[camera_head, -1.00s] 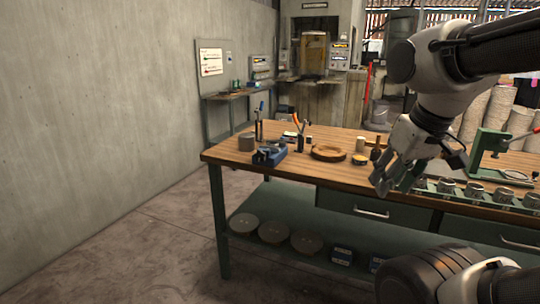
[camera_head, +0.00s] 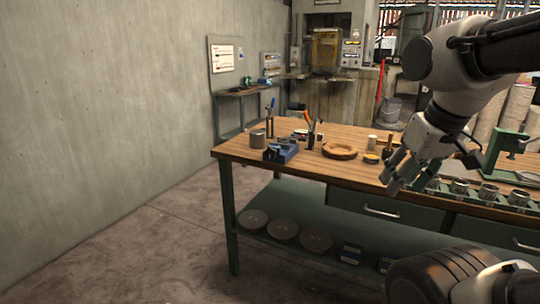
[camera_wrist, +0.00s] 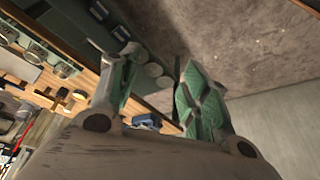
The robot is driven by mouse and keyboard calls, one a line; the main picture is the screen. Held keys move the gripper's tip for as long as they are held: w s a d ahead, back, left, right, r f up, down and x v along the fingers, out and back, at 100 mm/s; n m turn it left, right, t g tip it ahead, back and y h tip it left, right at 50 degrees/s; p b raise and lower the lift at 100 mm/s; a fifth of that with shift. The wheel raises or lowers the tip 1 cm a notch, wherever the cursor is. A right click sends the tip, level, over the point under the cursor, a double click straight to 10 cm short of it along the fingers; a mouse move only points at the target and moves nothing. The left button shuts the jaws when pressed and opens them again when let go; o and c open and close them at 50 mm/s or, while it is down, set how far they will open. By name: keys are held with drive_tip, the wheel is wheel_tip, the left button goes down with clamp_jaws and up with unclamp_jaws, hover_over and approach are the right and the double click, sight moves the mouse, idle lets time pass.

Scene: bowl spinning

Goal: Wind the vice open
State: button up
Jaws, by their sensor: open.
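The small blue vice (camera_head: 281,151) stands on the left part of the wooden workbench (camera_head: 330,168), near its front edge. In the wrist view a small blue thing that looks like the vice (camera_wrist: 147,121) shows between the fingers, far below. My gripper (camera_head: 396,172) is open and empty, in front of the right half of the bench as the head view sees it. It is well to the right of the vice and apart from it. Its green finger pads show in the wrist view (camera_wrist: 158,88). The vice's handle is too small to make out clearly.
A grey cylinder (camera_head: 257,138) stands left of the vice, with upright tools (camera_head: 311,130) behind. A wooden ring (camera_head: 340,151) lies to the right. Floor left of the bench is clear.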

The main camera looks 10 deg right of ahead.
drive_tip(key=shift+o, duration=1.4)
drive_tip(key=w+a+f+n+g, duration=0.1)
drive_tip(key=w+a+f+g, duration=0.2)
drive_tip(key=w+a+f, duration=0.1)
drive_tip(key=shift+w+f+n, duration=0.3)
drive_tip(key=shift+w+f, duration=0.15)
drive_tip(key=shift+f, duration=0.2)
drive_tip(key=w+a+f+m+t+y, duration=0.1)
drive_tip(key=w+a+f+m, duration=0.1)
drive_tip(key=w+a+f, duration=0.45)
drive_tip(key=w+a+f+m+y, duration=0.15)
drive_tip(key=w+a+f, duration=0.25)
drive_tip(key=w+a, duration=0.55)
drive_tip(key=w+a+f+m+t+y, duration=0.1)
drive_tip(key=w+a+f+m, duration=0.3)
drive_tip(key=w, duration=0.6)
drive_tip(key=w+a+f+m+t+h, duration=0.1)
drive_tip(key=w+a+f+m+t, duration=0.3)
drive_tip(key=w+f+m, duration=0.4)
drive_tip(key=w+a+f+m+t+h, duration=0.25)
drive_tip(key=w+m, duration=0.35)
drive_tip(key=w, duration=0.5)
drive_tip(key=m+t+h, duration=0.4)
drive_tip(key=m+h, duration=0.7)
drive_tip(key=m, duration=1.1)
approach(270, 154)
drive_tip(key=x, duration=0.2)
drive_tip(key=shift+n+t, duration=0.25)
drive_tip(key=x, duration=0.7)
drive_tip(key=shift+w+d, duration=0.15)
